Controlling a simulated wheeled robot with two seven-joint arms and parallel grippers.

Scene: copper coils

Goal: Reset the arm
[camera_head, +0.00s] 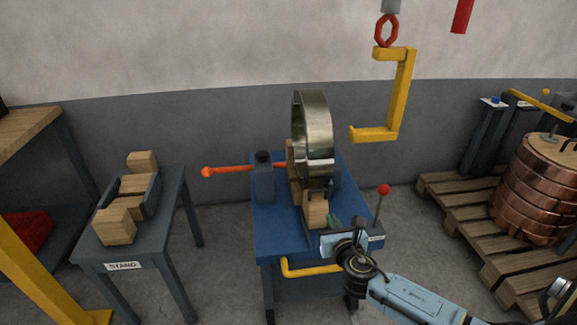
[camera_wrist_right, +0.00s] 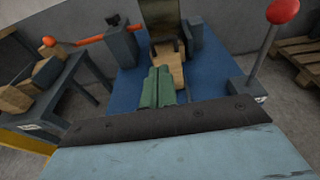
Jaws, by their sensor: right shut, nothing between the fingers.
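My right arm comes in from the lower right in the head view. Its gripper (camera_head: 334,220) is over the front part of the blue cart (camera_head: 272,228), close to the wooden block under the steel ring (camera_head: 314,130). In the right wrist view the two green fingers (camera_wrist_right: 157,86) lie side by side, shut and empty, pointing toward that wooden block (camera_wrist_right: 169,66). Whether the fingertips touch the block cannot be told. My left gripper is not in view.
A red-knobbed lever (camera_head: 383,190) rises right of my gripper. An orange-red bar (camera_head: 232,170) sticks out left of the cart. A yellow C-hook (camera_head: 401,95) hangs behind. A stand (camera_head: 178,192) is left; copper coils (camera_head: 540,190) sit on a pallet (camera_head: 452,207) at right.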

